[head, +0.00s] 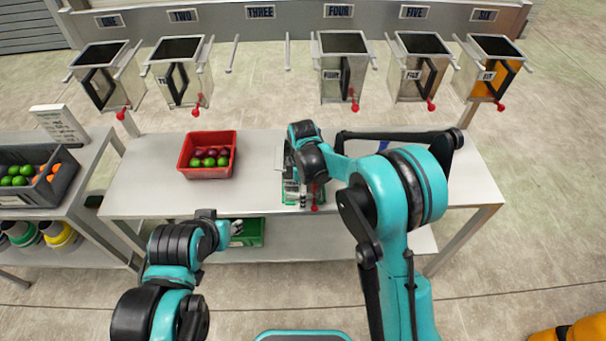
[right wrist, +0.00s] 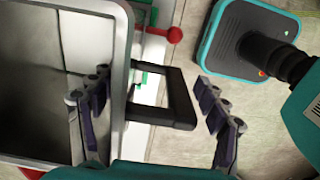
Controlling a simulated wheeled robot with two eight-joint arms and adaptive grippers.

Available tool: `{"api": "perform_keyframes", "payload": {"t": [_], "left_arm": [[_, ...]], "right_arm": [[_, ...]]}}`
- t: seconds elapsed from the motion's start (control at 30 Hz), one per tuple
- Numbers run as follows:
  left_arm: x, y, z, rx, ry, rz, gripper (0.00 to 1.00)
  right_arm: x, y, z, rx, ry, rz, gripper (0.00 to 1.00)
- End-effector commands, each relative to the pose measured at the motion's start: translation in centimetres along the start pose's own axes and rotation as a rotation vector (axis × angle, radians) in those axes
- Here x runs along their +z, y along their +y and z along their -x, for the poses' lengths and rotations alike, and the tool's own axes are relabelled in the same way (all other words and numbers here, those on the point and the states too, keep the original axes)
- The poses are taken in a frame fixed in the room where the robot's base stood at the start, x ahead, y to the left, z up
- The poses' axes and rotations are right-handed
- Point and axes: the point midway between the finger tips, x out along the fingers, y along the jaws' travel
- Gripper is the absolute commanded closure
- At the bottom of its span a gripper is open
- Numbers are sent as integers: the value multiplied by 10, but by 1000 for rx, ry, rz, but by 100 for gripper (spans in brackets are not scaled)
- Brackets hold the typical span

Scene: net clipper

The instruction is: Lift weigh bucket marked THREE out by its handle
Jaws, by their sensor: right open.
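The slot under the THREE sign (head: 260,12) is empty between its two rails. A metal weigh bucket (head: 290,192) with a red knob stands on the table under my right gripper (head: 305,172), which hides much of it; no number is readable on it. In the right wrist view the open bucket (right wrist: 40,75) shows its black handle (right wrist: 180,100) on its side. My right gripper (right wrist: 155,102) is open, its fingers on either side of the handle, one set at the bucket wall. My left gripper (head: 237,228) is near the table's front edge; its finger opening is unclear.
Buckets hang under the other signs, including FOUR (head: 343,85). A red crate (head: 208,172) of fruit stands left on the table (head: 145,190). A green crate (head: 250,238) is on the lower shelf. Green edging (head: 289,203) shows around the standing bucket.

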Motion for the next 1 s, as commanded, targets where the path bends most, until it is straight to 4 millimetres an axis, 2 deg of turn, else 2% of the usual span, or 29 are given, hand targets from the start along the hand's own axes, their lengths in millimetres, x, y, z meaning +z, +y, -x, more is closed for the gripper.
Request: {"api": "perform_keyframes", "payload": {"t": [0.03,0.1,0.3,0.37,0.5,0.6,0.87,1.0], "left_arm": [[2,0,-3,0,0,0,60],[3,0,-4,0,0,0,60],[2,0,-3,0,0,0,60],[2,0,-3,0,0,0,60],[2,0,-3,0,0,0,60],[2,0,-3,0,0,0,60],[2,0,-3,0,0,0,60],[0,0,0,0,0,0,60]], "right_arm": [[0,0,-10,0,0,-1,25],[0,0,-15,0,0,-1,25],[1,0,-15,0,0,-1,25],[1,0,-15,0,0,-1,38],[1,0,-15,0,0,-1,75],[1,0,-14,1,0,-1,98],[1,0,-13,0,0,-1,98],[1,0,-4,1,0,-1,98]]}}
